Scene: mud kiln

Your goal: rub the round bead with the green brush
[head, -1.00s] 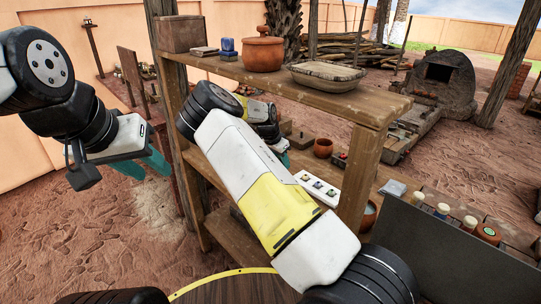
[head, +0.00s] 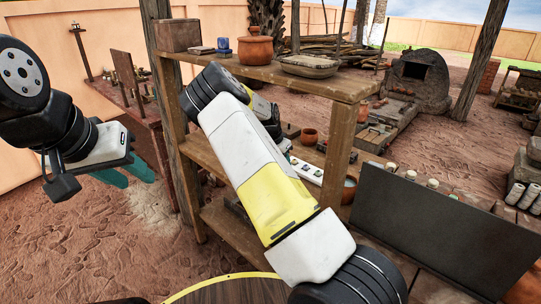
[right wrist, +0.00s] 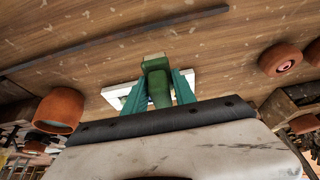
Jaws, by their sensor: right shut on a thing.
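In the right wrist view, my right gripper (right wrist: 158,92) is shut on the green brush (right wrist: 156,66), a green block-like piece between its teal fingers. A white tray (right wrist: 190,82) lies behind the brush on the wooden shelf; whether the brush touches it I cannot tell. In the head view the white tray (head: 313,178) shows past my right forearm, with small coloured pieces in it. Which piece is the round bead I cannot tell. My right gripper is mostly hidden there behind my arm. My left gripper (head: 125,174) is open and empty, off to the left, away from the shelf.
The wooden shelf's top board (head: 330,88) holds a clay pot (head: 255,49), a blue jar (head: 223,45) and a lidded dish (head: 311,66). A small clay cup (head: 309,136) stands near the tray. A dark panel (head: 440,225) stands at the right. Clay pots (right wrist: 60,110) flank the gripper.

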